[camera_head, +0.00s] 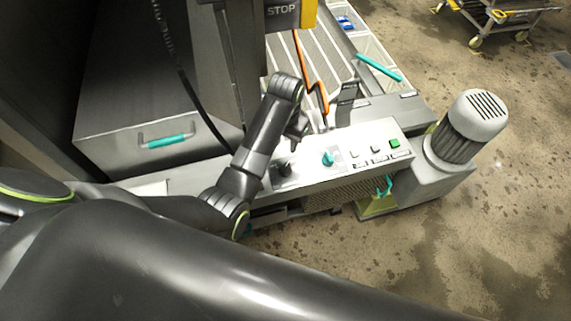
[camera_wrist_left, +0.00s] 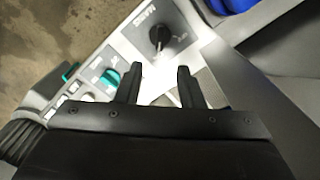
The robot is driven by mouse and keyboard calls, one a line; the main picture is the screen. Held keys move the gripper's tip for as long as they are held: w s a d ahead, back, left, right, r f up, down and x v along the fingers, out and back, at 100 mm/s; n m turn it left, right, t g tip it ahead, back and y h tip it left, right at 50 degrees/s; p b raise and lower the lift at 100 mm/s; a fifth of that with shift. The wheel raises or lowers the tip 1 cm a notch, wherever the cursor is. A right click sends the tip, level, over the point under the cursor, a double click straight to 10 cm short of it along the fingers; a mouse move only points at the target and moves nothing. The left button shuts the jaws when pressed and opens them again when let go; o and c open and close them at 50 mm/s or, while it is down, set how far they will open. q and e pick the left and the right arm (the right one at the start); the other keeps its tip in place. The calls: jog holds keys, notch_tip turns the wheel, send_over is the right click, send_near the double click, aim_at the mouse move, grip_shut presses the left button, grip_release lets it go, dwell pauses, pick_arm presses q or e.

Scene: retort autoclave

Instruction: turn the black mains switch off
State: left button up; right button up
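My left gripper (camera_wrist_left: 159,72) is open and empty. In the wrist view its two fingertips point toward the knob, with the knob beyond them and roughly centred between them. In the head view the left gripper (camera_head: 298,128) is above the panel, near the switch. My right gripper is out of view.
A teal knob (camera_head: 328,158) and several buttons, one green (camera_head: 394,143), sit right of the switch. A motor (camera_head: 470,122) stands at the panel's right end. A teal-handled drawer (camera_head: 166,141) is left.

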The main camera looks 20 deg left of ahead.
aim_at(285, 167)
pick_arm(q)
notch_tip(285, 167, down, 12)
jog(key=shift+f+p, duration=0.15)
jog(key=shift+p, duration=0.15)
dwell(0.3)
grip_shut()
